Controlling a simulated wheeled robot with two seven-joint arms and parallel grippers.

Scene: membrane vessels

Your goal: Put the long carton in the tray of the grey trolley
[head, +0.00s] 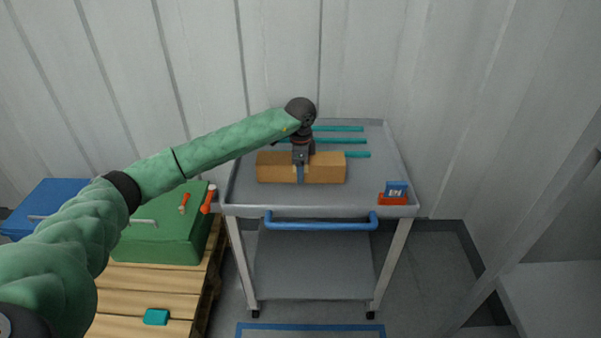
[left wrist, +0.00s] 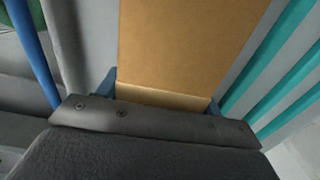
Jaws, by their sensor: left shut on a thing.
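The long carton (head: 328,168) is a brown box lying lengthwise left to right over the top tray of the grey trolley (head: 240,192). My left gripper (head: 301,176) comes down from above and is shut across the carton near its middle. In the left wrist view the carton (left wrist: 190,45) fills the space between the blue fingertips. I cannot tell whether its underside touches the tray floor. My right gripper is not in view.
Teal strips (head: 340,141) run across the tray behind the carton. A small red and blue item (head: 394,193) sits at the tray's front right corner. A blue handle (head: 320,221) crosses the trolley's front. A green case (head: 165,235) stands on a wooden pallet (head: 130,300) at left.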

